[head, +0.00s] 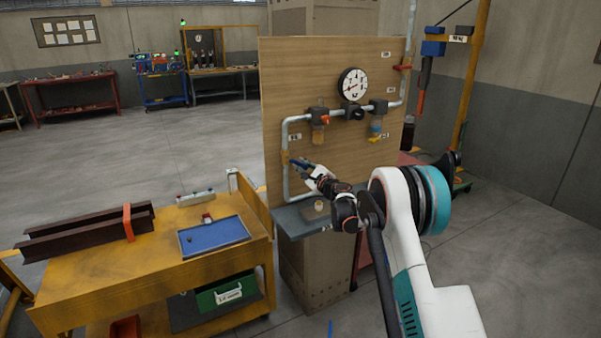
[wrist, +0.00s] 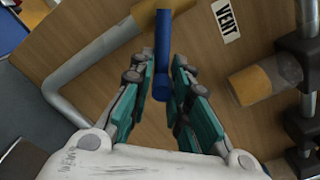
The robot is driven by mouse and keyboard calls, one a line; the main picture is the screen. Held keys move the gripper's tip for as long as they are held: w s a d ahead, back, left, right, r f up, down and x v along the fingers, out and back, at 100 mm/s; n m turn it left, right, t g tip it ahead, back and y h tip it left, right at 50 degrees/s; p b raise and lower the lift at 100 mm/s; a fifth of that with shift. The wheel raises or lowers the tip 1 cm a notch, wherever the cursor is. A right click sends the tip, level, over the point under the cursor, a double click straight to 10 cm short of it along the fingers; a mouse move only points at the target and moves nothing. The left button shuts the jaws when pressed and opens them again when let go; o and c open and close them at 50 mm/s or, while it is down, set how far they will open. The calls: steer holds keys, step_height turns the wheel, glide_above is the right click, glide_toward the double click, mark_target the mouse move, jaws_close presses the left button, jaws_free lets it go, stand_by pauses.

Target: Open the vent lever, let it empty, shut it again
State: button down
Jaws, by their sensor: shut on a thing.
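The vent lever (wrist: 162,55) is a blue bar, and my gripper (wrist: 163,72) is shut on it, with one teal finger on each side. In the head view the blue lever (head: 299,163) shows small beside the left vertical pipe, at the end of my gripper (head: 305,170). The lever's far end runs up to a yellow collar (wrist: 150,13) on the grey pipe (wrist: 82,68). A white VENT label (wrist: 226,20) is on the board beside it. The lever's exact angle to the pipe is hard to tell.
The wooden board (head: 335,75) carries a round gauge (head: 352,83), a red-handled valve (head: 326,119) and a filter bowl with a yellow tip (head: 375,128). A grey shelf (head: 290,222) juts out below. A yellow workbench (head: 110,265) with a blue tray (head: 215,237) stands left.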

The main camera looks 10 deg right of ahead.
steer(key=shift+w+d+r+n+p, duration=0.1)
steer(key=shift+d+r+n, duration=0.1)
steer(key=shift+r+n, duration=0.65)
steer(key=shift+w+d+r+n+p, duration=0.1)
steer(key=shift+d+r+n, duration=0.25)
steer(key=shift+n, duration=0.95)
steer(key=shift+d+r+n+p, duration=0.1)
steer(key=shift+r+n, duration=0.6)
steer(key=shift+n, duration=0.35)
steer(key=c, duration=1.6)
jaws_free()
steer(key=shift+o, duration=0.2)
steer(key=shift+a, duration=0.1)
steer(key=shift+s, duration=0.1)
steer(key=v, duration=1.2)
